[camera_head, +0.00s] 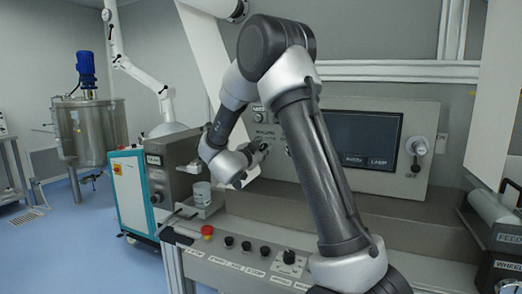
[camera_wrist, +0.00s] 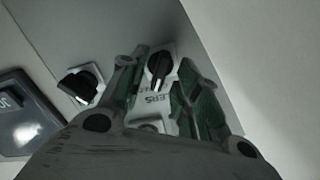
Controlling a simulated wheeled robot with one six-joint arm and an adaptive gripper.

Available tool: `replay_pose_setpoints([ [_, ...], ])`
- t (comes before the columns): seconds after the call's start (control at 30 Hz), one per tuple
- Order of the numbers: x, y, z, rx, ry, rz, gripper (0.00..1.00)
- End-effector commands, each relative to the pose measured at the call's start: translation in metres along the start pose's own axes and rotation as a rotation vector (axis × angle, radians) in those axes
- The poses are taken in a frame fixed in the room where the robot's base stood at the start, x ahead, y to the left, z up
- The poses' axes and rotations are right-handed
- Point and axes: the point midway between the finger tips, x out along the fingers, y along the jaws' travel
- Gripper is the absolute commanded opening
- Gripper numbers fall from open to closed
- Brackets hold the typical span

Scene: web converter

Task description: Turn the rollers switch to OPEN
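The rollers switch (camera_wrist: 160,64) is a black rotary knob on a light square plate, in the upper middle of the wrist view. A partly covered label (camera_wrist: 156,98) beside it shows letters ending in "ERS". My gripper (camera_wrist: 162,72) is open, with its green-padded fingers on either side of this knob. I cannot tell whether a finger touches it. In the head view my gripper (camera_head: 262,150) is at the grey control panel (camera_head: 385,190), left of the screen. My arm hides part of the panel there, and the knob's setting cannot be read.
A second black knob (camera_wrist: 82,84) is left of the switch in the wrist view, near a dark screen (camera_wrist: 25,120). In the head view, a screen (camera_head: 360,140) is right of my arm. Below are a red button (camera_head: 207,231) and several black knobs.

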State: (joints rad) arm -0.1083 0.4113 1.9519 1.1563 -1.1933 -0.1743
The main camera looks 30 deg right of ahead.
Motion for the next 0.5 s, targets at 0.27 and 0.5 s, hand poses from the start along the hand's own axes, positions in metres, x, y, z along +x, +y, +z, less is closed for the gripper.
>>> replay_pose_setpoints([
  [0.27,0.0042,0.0,0.0,0.0,-0.001,0.0,0.32],
  [0.5,0.004,0.0,-0.0001,0.0,-0.001,-0.001,0.0],
])
